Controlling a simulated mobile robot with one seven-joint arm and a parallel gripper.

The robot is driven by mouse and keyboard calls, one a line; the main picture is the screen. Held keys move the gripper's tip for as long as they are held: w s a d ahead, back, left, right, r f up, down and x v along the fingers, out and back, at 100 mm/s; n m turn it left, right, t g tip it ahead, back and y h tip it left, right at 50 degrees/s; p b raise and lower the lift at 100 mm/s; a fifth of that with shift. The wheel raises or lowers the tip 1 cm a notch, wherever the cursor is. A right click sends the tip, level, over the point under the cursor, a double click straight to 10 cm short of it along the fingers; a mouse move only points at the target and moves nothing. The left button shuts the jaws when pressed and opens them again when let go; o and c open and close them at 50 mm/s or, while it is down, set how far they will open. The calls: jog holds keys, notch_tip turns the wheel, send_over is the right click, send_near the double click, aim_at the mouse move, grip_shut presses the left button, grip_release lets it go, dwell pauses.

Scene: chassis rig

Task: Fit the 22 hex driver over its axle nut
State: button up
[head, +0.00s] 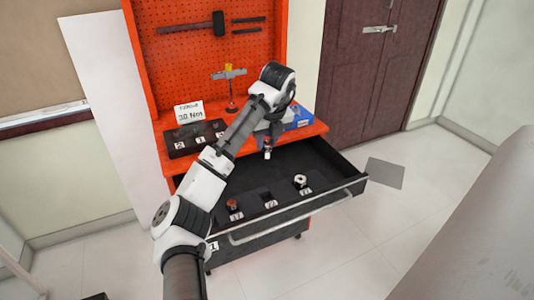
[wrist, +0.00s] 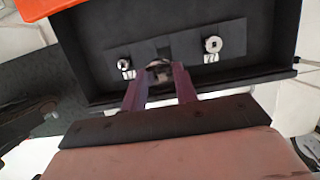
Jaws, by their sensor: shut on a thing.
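My gripper (head: 267,153) hangs over the open drawer, above its back part. In the wrist view its two purple fingers (wrist: 160,88) are shut on a short round metal piece, likely the hex driver (wrist: 159,69); its size mark cannot be read. Two other sockets sit in the drawer's dark insert: one at the left (head: 234,206) and one at the right (head: 300,182), each by a small white label. The middle place (head: 268,200) between them looks empty. I cannot make out the axle nut for certain.
The drawer (head: 292,208) stands open from the orange bench (head: 312,131). On the bench are a black numbered tray (head: 181,151), a torque sign reading 30 Nm (head: 189,112), a yellow-topped stand (head: 229,72) and a blue box (head: 300,117). A pegboard (head: 175,65) with tools rises behind.

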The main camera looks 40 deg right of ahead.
jog(key=shift+r, duration=0.4)
jog(key=shift+r, duration=0.2)
jog(key=shift+r+p, duration=1.6)
jog(key=shift+p, duration=0.65)
